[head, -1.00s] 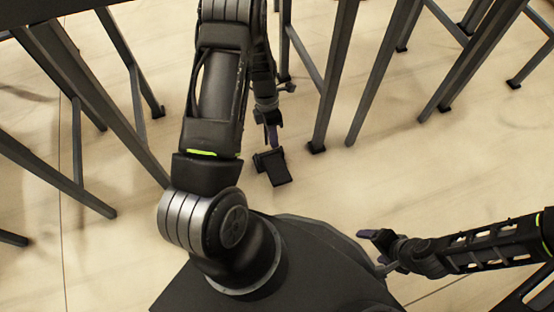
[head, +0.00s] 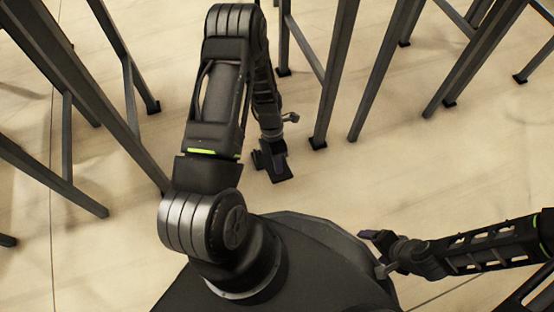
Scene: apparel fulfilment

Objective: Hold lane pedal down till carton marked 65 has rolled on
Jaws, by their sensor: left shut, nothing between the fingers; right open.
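The lane pedal (head: 282,178) is a small dark plate on the floor, near the middle of the head view. My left gripper (head: 277,161) points down over the pedal, with its fingertips at or just above the plate. I cannot tell how firmly it touches. The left gripper is shut and empty and hides part of the pedal. My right gripper (head: 373,236) is open and empty at the lower right, well away from the pedal. The carton marked 65 and the lane surface are not in view.
Dark metal stand legs rise on the left (head: 128,100) and the right (head: 335,75) of the pedal. One leg foot (head: 318,143) stands close to the pedal's right. The pale floor (head: 400,185) is clear in front of the legs at the right.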

